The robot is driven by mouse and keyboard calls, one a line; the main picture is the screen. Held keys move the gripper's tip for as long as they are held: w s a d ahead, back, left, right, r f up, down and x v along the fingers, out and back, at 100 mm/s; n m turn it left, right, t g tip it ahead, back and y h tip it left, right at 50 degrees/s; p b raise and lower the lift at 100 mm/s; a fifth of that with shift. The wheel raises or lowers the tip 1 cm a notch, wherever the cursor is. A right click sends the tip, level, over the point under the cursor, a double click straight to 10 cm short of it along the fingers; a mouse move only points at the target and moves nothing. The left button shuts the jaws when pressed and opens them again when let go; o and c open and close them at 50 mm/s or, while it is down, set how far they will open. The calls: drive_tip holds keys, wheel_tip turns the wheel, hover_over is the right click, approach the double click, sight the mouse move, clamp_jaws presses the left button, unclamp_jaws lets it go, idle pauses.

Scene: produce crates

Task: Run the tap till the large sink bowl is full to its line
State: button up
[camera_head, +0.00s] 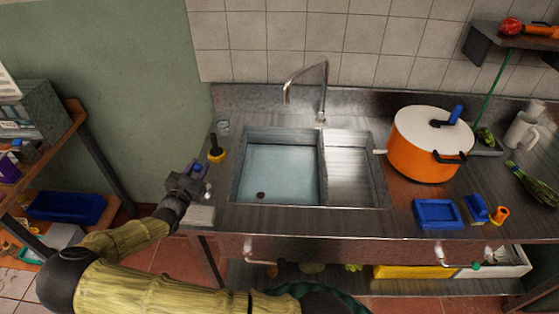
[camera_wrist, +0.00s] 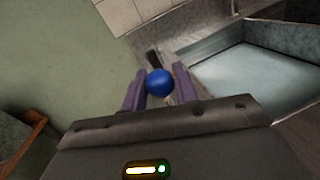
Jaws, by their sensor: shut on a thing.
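The large sink bowl (camera_head: 240,198) is the left, square one. Its floor looks pale blue and a dark round spot shows near the front left. I cannot make out a water level or a fill line. The tap (camera_head: 325,75) arches over the back of the sink, and no stream shows under its spout. My gripper (camera_head: 200,173) is at the left end of the counter, left of the bowl. It is shut on a round blue knob (camera_wrist: 160,83), which sits between the purple fingers in the wrist view. What the knob is fixed to is hidden.
A black-handled thing with a yellow base (camera_head: 217,154) stands just beyond my gripper, near a small glass (camera_head: 223,127). An orange pot (camera_head: 424,158) with a white lid stands right of the sink. A shelf (camera_head: 70,130) stands at left.

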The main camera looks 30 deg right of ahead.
drive_tip(key=shift+r, duration=0.1)
drive_tip(key=shift+w+d, duration=0.25)
drive_tip(key=shift+w, duration=0.15)
drive_tip(key=o, duration=0.9)
drive_tip(key=shift+a, duration=0.1)
drive_tip(key=b+v, duration=0.3)
drive_tip(key=v, duration=1.4)
drive_tip(key=shift+s+b, duration=0.15)
drive_tip(key=shift+b, duration=0.2)
